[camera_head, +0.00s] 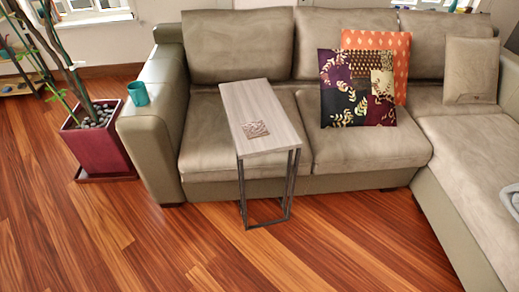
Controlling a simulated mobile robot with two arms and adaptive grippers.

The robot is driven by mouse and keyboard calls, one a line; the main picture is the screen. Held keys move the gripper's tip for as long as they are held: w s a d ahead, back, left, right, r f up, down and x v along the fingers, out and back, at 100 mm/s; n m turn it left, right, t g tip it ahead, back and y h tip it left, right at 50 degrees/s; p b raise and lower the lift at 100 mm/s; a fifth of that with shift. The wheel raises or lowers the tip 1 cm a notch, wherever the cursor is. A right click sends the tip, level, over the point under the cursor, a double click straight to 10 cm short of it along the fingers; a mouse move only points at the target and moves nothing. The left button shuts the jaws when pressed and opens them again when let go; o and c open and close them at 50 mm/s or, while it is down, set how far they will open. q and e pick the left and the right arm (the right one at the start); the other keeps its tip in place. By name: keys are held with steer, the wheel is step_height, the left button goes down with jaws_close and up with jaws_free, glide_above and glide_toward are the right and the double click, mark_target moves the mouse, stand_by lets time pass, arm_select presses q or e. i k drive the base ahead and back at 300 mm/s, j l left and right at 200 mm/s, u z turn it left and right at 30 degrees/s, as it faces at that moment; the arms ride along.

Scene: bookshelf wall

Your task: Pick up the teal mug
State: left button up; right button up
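The teal mug (138,94) stands upright on the left armrest (150,118) of the grey-beige sofa, near the armrest's front end. Its handle shows on the left side. Neither of my grippers shows in the head view, and nothing is touching the mug.
A dark red planter (98,146) with a plant stands on the wood floor, left of the armrest. A small side table (262,115) with a flat patterned item stands at the sofa's front. Patterned cushions (357,88) lie on the seat. The floor (130,235) in front is clear.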

mark_target(137, 90)
steer(key=z, duration=0.25)
steer(key=i+j+z, duration=0.25)
steer(key=j, duration=0.2)
steer(key=j+z, duration=0.25)
steer(key=j, duration=0.2)
steer(key=j+z, duration=0.25)
steer(key=j, duration=0.25)
